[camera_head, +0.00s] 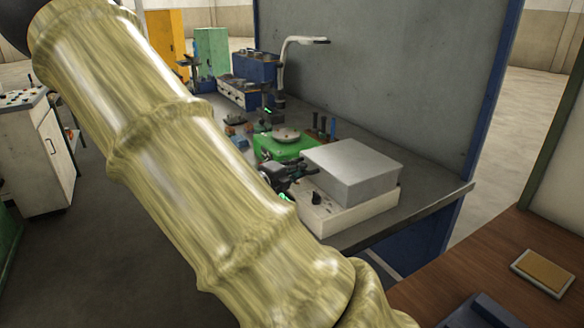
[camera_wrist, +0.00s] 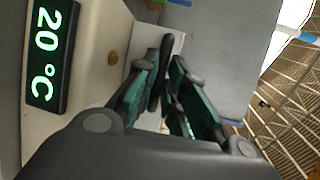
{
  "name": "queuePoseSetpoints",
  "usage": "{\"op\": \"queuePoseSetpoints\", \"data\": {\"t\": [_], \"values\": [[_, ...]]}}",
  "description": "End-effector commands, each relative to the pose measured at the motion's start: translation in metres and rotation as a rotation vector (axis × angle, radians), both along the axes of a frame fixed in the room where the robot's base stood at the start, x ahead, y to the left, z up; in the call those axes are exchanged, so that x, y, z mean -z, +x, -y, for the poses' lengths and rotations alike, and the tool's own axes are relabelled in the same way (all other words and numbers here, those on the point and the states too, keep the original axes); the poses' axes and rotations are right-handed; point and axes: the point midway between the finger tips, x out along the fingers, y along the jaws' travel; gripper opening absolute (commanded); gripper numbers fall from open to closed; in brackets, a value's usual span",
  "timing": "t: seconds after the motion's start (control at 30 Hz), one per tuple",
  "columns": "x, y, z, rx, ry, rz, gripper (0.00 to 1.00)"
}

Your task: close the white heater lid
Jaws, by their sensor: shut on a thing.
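The white heater (camera_head: 345,213) stands on the bench, with its grey-white lid (camera_head: 352,168) lying roughly level over the base. I cannot tell whether the lid is fully seated. My gripper (camera_head: 300,169) is at the heater's left side by the lid, partly hidden behind my arm. In the wrist view, my gripper (camera_wrist: 166,85) has its teal-padded fingers closed around a dark, narrow piece (camera_wrist: 165,62), which looks like the lid's handle. The heater's display (camera_wrist: 51,55) reads 20 °C, and the lid's grey surface (camera_wrist: 212,50) is to the right.
A green device with a round plate (camera_head: 286,139) stands behind the gripper on the bench. A grey panel (camera_head: 390,75) rises along the bench's back. The bare bench corner (camera_head: 435,193) is right of the heater. A wooden table (camera_head: 480,262) is at the lower right.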

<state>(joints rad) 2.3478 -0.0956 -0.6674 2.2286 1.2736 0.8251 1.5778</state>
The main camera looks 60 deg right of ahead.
Motion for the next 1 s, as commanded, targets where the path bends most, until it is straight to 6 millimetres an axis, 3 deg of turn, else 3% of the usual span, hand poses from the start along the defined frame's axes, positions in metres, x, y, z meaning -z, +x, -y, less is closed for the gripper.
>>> {"op": "queuePoseSetpoints", "data": {"t": [0.03,0.47,0.5,0.57,1.0], "values": [[0.0146,-0.004,-0.0036,0.004,0.023,-0.008,0.0],[0.0212,-0.0062,-0.0055,0.006,0.03,-0.013,0.0],[0.0214,-0.0063,-0.0055,0.006,0.03,-0.013,0.23],[0.0213,-0.0063,-0.0053,0.006,0.031,-0.013,0.34],[0.0148,-0.0048,-0.0032,0.004,0.023,-0.009,0.34]]}}
